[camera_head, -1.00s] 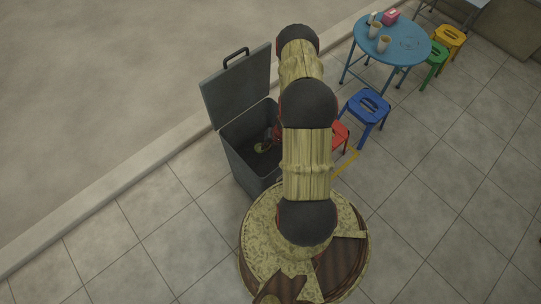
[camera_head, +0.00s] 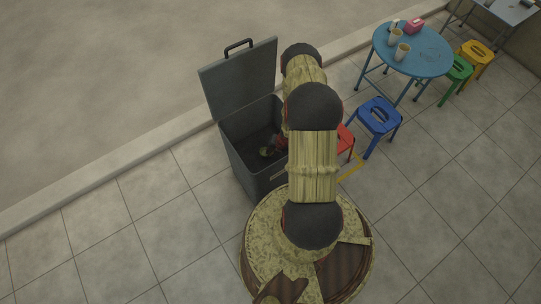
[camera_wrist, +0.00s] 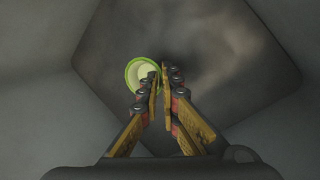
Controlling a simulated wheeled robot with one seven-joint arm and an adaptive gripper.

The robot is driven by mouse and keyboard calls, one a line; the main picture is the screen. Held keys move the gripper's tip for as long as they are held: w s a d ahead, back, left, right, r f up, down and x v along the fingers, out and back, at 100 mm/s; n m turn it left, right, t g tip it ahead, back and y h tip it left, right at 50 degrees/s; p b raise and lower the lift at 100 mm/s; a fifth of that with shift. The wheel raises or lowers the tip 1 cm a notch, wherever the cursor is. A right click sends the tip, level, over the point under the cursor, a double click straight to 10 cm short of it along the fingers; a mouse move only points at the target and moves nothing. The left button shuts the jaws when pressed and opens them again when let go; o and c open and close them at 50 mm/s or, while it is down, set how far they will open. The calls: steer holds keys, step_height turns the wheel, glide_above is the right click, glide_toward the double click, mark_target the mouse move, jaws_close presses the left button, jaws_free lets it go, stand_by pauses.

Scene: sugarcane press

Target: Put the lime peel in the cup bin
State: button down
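The lime peel (camera_wrist: 141,75) is a hollow half with a green rim and pale inside. In the wrist view it shows at the fingertips, its right edge between them. The bin's lid (camera_head: 240,80) stands open at the back. My arm hides the bin's right side.
A red stool (camera_head: 345,140) and a blue stool (camera_head: 378,117) stand right of the bin. A round blue table (camera_head: 430,58) with cups and a pink box is farther back, with green and yellow stools beside it. Tiled floor on the left is clear.

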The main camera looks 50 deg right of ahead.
steer(key=shift+f+b, duration=0.4)
steer(key=shift+f, duration=0.95)
steer(key=shift+f, duration=0.1)
steer(key=c, duration=2)
jaws_free()
steer(key=shift+c, duration=0.2)
